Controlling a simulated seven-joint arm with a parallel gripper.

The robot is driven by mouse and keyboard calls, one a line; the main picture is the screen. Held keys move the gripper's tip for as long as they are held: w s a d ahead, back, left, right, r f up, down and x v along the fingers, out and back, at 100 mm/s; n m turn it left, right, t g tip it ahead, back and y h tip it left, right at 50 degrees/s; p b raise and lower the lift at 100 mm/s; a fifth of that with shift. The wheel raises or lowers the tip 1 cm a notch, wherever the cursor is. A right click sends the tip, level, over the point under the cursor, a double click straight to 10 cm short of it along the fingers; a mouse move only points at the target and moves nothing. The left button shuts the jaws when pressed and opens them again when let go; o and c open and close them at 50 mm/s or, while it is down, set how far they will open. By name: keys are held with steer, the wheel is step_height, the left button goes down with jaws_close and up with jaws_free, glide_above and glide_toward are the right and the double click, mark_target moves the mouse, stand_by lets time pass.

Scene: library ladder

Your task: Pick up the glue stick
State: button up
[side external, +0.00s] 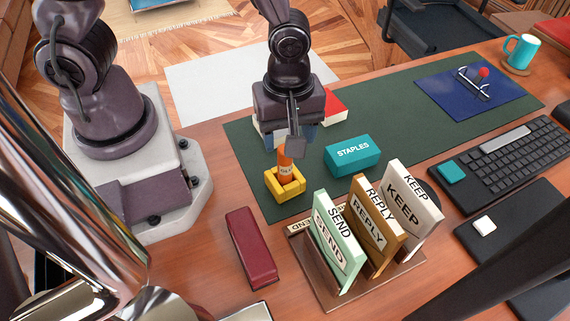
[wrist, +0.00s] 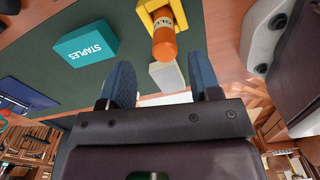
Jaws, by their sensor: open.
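The orange glue stick (side external: 286,163) stands upright in a small yellow holder (side external: 286,185) on the green desk mat. My gripper (side external: 295,138) is just above and behind it in the side view, with its jaws pointing down. In the wrist view, the glue stick (wrist: 164,42) and the yellow holder (wrist: 148,10) lie ahead of my open gripper (wrist: 161,72). The stick lines up with the gap between the two blue fingers but is not between them. Nothing is held.
A teal staples box (side external: 353,153) stands right of the holder. A letter sorter (side external: 340,285) with SEND, REPLY and KEEP dividers stands in front. A maroon case (side external: 250,247) lies to the left. A pale grey block (wrist: 167,76) shows near the fingers.

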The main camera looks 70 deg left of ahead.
mark_target(284, 164)
steer(key=shift+s+f, duration=0.15)
steer(key=shift+f, duration=1.25)
steer(key=shift+s+f, duration=0.15)
steer(key=shift+f, duration=1.2)
steer(key=c, duration=1)
